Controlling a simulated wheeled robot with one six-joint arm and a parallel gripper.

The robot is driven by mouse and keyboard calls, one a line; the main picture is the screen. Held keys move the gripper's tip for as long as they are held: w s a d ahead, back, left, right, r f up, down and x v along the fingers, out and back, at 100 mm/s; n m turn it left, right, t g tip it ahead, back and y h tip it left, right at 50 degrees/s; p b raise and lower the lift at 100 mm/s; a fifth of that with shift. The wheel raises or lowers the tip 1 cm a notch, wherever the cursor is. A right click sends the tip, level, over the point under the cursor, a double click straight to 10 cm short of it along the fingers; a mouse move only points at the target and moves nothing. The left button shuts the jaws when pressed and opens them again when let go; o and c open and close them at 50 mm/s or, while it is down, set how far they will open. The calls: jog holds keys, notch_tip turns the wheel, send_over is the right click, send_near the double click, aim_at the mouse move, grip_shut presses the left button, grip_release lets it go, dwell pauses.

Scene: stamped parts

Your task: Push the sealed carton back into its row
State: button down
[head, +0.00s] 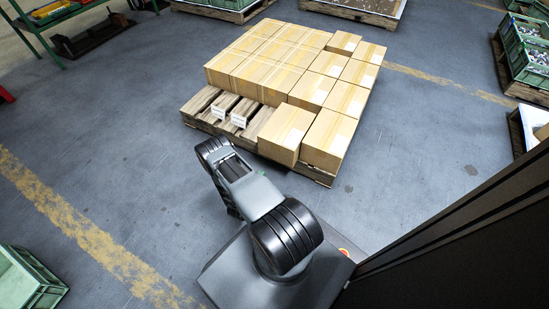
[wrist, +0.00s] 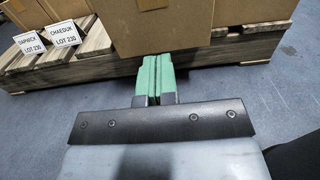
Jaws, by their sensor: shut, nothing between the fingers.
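A tan carton (head: 286,130) stands at the pallet's front edge, left of the front corner carton. In the wrist view this carton (wrist: 165,30) sits forward of its right neighbour (wrist: 240,18), and its lower part covers the pallet's front edge. In the head view my gripper is hidden behind my arm.
The wooden pallet (head: 200,104) carries several more cartons (head: 270,62) behind and to the right. Its front left slats are bare, with two white lot signs (head: 238,121) there. Open floor surrounds the pallet. A green crate (head: 28,280) stands at lower left.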

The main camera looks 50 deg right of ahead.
aim_at(277, 151)
jog(key=b+x, duration=0.4)
jog(key=x, duration=0.9)
